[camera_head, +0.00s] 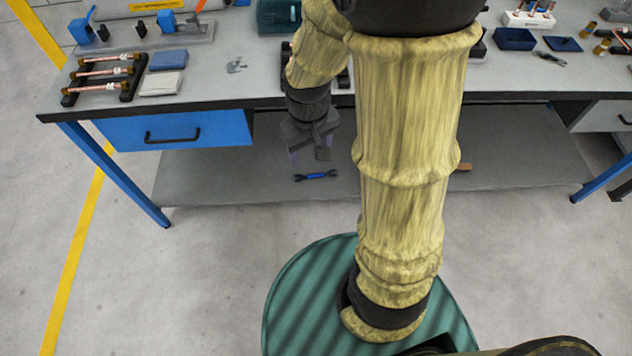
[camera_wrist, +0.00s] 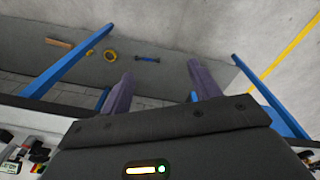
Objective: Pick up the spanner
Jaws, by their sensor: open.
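The spanner (camera_head: 316,176) has a blue handle and dark ends. It lies flat on the grey lower shelf (camera_head: 230,180) under the workbench, near the shelf's front edge. It also shows in the wrist view (camera_wrist: 147,59), past the fingertips and between their lines. My gripper (camera_head: 308,156) points down above the shelf, just behind the spanner in the head view. In the wrist view my gripper (camera_wrist: 160,70) has its two fingers wide apart with nothing between them. The gripper is apart from the spanner; the exact height gap cannot be told.
The workbench top (camera_head: 215,85) overhangs the shelf, with a blue drawer (camera_head: 185,132) at left and blue legs. A yellow ring (camera_wrist: 110,56) and a wooden piece (camera_wrist: 59,43) lie on the shelf beyond the spanner. The floor in front is clear.

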